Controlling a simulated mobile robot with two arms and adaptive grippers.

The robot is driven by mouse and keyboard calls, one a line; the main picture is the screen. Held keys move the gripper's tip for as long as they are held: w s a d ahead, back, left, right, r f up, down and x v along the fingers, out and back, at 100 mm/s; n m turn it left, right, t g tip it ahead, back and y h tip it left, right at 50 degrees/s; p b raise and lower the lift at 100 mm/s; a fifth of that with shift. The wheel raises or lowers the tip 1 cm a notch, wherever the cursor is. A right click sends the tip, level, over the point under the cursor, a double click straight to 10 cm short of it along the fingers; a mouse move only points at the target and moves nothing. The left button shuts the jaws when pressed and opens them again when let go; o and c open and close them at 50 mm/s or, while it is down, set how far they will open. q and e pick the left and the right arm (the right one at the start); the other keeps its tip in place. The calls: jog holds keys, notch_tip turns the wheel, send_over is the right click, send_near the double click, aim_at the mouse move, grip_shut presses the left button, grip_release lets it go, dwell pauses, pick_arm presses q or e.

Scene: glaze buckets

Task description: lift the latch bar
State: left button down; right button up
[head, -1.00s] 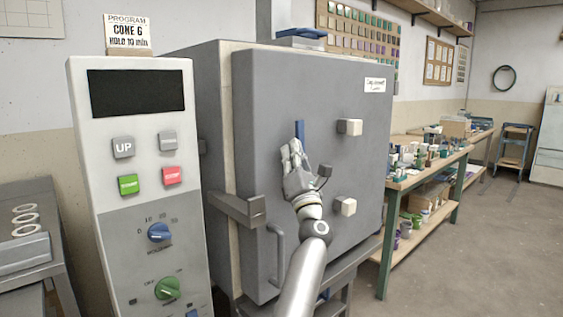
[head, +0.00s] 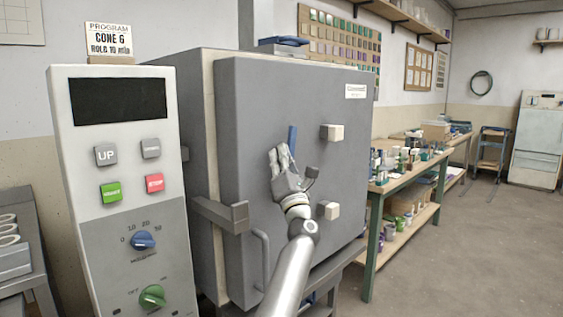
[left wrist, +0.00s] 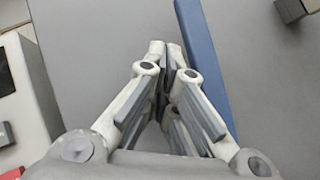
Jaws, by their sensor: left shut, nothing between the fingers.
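A blue bar (head: 292,138), which looks like the latch bar, stands nearly upright on the face of the grey kiln door (head: 330,90). My left gripper (head: 280,151) is in front of the door, its closed fingers just left of the bar, with nothing between them. The gripper hides the bar's lower part in the head view. In the left wrist view the fingers (left wrist: 173,52) are together, and the blue bar (left wrist: 204,50) runs along their right side. I cannot tell whether they touch it. My right gripper is not in view.
Two pale blocks (head: 332,132) stick out of the door right of the gripper. A grey bracket (head: 220,213) and a curved handle (head: 263,262) are at its left. A control panel (head: 120,180) stands left; a loaded workbench (head: 400,180) stands right.

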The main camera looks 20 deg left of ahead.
pick_arm(q)
jog(key=v, duration=1.2)
jog(key=shift+f, duration=0.1)
